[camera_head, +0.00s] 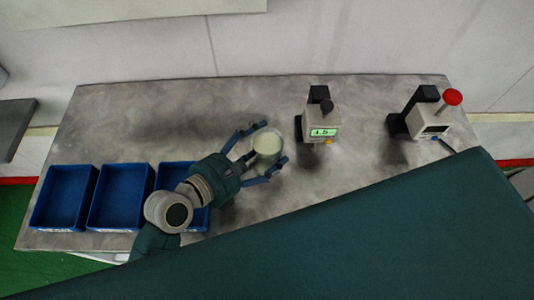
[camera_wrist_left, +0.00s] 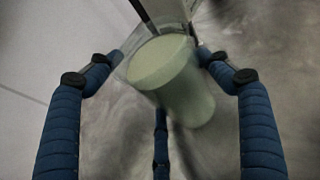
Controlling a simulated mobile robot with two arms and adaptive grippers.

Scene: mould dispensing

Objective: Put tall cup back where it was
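The tall cup (camera_head: 267,143) is pale greenish white and stands out near the middle of the grey table in the head view. My left gripper (camera_head: 274,142) reaches it from the lower left, with one blue finger on each side of it. In the left wrist view the tall cup (camera_wrist_left: 172,80) lies between the spread fingers of the left gripper (camera_wrist_left: 160,55) and looks tilted there. The fingertips are close to its sides, but I cannot tell whether they press on it. I cannot tell whether its base touches the table. My right gripper is not in view.
Blue trays (camera_head: 93,198) stand in a row at the table's left, the rightmost partly hidden by my left arm. A device with a green display (camera_head: 323,132) stands right of the cup. A device with a red knob (camera_head: 452,97) is farther right. The table's (camera_head: 180,110) back left is clear.

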